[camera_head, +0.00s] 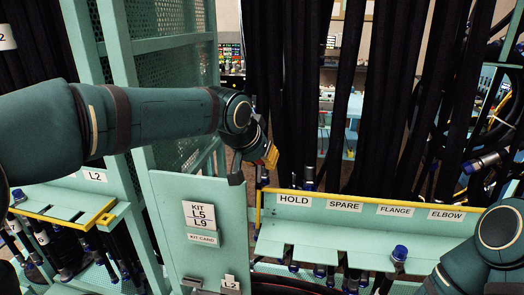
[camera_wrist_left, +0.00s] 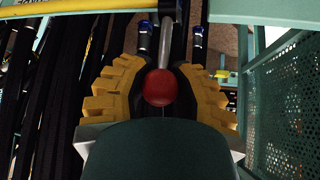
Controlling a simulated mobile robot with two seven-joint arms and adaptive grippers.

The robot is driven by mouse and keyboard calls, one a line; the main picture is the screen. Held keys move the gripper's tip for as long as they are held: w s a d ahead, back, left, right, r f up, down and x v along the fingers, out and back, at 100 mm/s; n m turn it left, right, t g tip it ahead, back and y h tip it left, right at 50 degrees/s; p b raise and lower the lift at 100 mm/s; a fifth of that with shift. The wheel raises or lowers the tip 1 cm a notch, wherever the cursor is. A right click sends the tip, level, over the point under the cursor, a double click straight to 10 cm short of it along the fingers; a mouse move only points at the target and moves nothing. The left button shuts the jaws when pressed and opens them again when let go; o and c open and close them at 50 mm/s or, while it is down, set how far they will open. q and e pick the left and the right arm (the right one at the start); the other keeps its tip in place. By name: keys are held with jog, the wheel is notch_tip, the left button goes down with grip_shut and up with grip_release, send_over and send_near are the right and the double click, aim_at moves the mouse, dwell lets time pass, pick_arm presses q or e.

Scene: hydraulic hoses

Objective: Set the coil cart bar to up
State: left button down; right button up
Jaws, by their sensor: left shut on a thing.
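My left gripper (camera_head: 270,157) reaches in from the left, above the left end of the labelled shelf. In the left wrist view my left gripper (camera_wrist_left: 160,88) has its yellow ribbed fingers closed around a red ball knob (camera_wrist_left: 160,88). A grey bar (camera_wrist_left: 165,45) runs up the picture from this knob and looks like the coil cart bar. In the head view the knob and bar are hidden by the gripper. My right arm shows at the lower right, but its gripper is out of the picture.
A green shelf (camera_head: 340,242) with a yellow rail carries HOLD, SPARE, FLANGE and ELBOW labels. A blue-capped hose end (camera_head: 400,253) stands in it. Black hoses (camera_head: 350,90) hang behind. A green panel (camera_head: 200,240) with a KIT L5 L9 card stands below my left arm.

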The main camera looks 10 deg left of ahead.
pick_arm(q)
jog(key=shift+w+r, duration=0.15)
jog(key=shift+r, duration=0.3)
jog(key=c, duration=0.6)
grip_release()
jog(key=shift+s+a, duration=0.1)
jog(key=shift+s, duration=0.1)
jog(key=shift+c, duration=0.2)
jog(key=shift+f, duration=0.15)
jog(key=v, duration=1.2)
jog(key=shift+w, duration=0.1)
